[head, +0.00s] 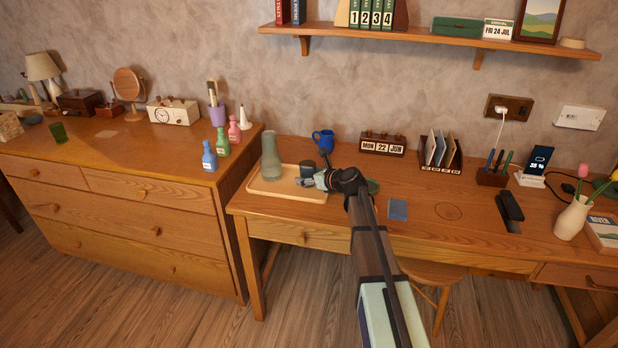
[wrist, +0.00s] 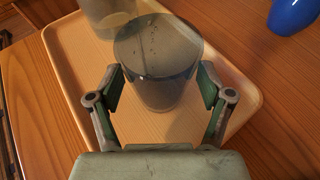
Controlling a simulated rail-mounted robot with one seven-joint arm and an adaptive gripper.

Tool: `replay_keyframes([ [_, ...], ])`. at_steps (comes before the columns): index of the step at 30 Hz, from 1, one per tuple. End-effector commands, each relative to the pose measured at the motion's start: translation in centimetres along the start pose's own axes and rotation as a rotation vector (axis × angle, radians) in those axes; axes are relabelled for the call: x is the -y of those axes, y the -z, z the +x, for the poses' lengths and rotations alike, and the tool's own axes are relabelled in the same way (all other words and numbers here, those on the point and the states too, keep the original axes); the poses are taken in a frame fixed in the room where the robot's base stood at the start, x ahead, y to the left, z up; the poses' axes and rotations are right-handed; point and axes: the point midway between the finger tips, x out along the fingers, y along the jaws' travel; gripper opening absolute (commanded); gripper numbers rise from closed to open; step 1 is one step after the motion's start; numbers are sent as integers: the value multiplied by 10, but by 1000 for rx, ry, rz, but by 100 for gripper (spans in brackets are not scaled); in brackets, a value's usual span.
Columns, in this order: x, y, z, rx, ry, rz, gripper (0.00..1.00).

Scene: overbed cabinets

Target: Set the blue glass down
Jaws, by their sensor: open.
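The blue glass (wrist: 158,85), a grey-blue see-through tumbler, stands upright on the wooden tray (wrist: 68,62). In the head view the glass (head: 307,168) is at the right part of the tray (head: 268,193). My gripper (wrist: 160,88) is open, with one finger on each side of the glass. Small gaps seem to show between the pads and the glass. In the head view my gripper (head: 309,180) is low over the tray and partly covers the glass's lower part.
A tall grey-green carafe (head: 271,157) stands on the tray left of the glass. A blue mug (head: 323,140) is behind the tray. A wooden calendar (head: 383,144) stands farther right. Small bottles line the dresser's edge at left. Free desk surface lies right of my arm.

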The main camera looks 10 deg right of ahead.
Motion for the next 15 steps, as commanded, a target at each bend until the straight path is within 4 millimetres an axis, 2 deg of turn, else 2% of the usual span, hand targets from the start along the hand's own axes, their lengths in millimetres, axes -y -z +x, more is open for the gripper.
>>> replay_keyframes([
  [5, -1, 0, -22, 1, 2, 0, 79],
  [15, -1, 0, -87, 1, 2, 0, 79],
])
